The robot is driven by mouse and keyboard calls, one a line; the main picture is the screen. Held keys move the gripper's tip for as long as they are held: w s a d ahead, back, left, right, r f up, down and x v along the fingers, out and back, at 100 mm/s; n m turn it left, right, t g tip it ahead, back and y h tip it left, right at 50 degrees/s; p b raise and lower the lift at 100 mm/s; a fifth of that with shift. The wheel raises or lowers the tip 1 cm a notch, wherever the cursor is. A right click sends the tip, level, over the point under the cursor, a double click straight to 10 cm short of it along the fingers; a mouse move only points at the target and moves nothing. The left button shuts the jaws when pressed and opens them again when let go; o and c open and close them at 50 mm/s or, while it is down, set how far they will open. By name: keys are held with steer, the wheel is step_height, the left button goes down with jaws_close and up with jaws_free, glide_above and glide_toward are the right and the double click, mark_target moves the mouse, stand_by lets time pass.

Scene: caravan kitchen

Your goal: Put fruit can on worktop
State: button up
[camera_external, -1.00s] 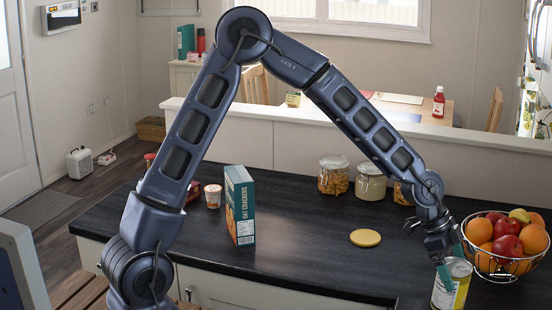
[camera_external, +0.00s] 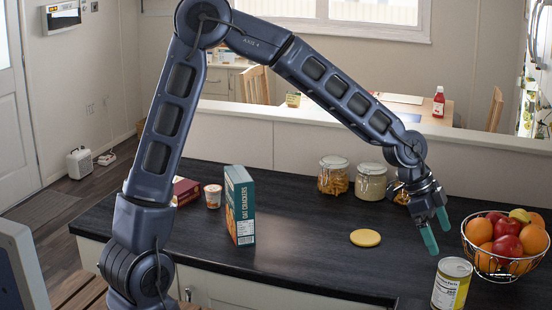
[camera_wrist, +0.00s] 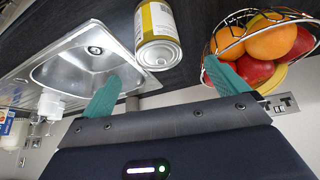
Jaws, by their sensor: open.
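The fruit can (camera_external: 452,284), with a yellow and white label, stands upright at the right front of the dark worktop (camera_external: 310,245). My gripper (camera_external: 436,235) is open and empty, above and slightly left of the can, with its teal fingers apart and clear of it. In the wrist view the can (camera_wrist: 158,36) lies beyond the two teal fingers of my gripper (camera_wrist: 160,85), roughly between them, and touches neither.
A wire fruit basket (camera_external: 505,262) stands close to the right of the can. The wrist view shows a metal sink (camera_wrist: 85,60) beside the can.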

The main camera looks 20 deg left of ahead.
steer(key=w+a+r+n+t+y, duration=0.1)
steer(key=w+a+r+n, duration=0.2)
steer(key=a, duration=0.8)
steer(key=w+a+r+n+t+y, duration=0.1)
steer(key=w+a+r+n+t, duration=0.15)
steer(key=a, duration=0.75)
steer(key=w+a+r+n+t+y, duration=0.1)
steer(key=w+a+r+n+y, duration=0.2)
steer(key=a, duration=0.8)
steer(key=s+a+r+n, duration=0.1)
steer(key=s+a+n, duration=0.2)
steer(key=a, duration=0.6)
steer(key=s+a+r+n, duration=0.1)
steer(key=s+a+n, duration=0.3)
steer(key=a, duration=0.6)
steer(key=s+a+r+n+t, duration=0.1)
steer(key=s+a+n, duration=0.3)
steer(key=a, duration=0.5)
steer(key=s, duration=0.2)
steer(key=shift+s+a+r+y, duration=0.2)
steer(key=shift+s+r+y, duration=0.1)
steer(key=shift+s+y, duration=0.1)
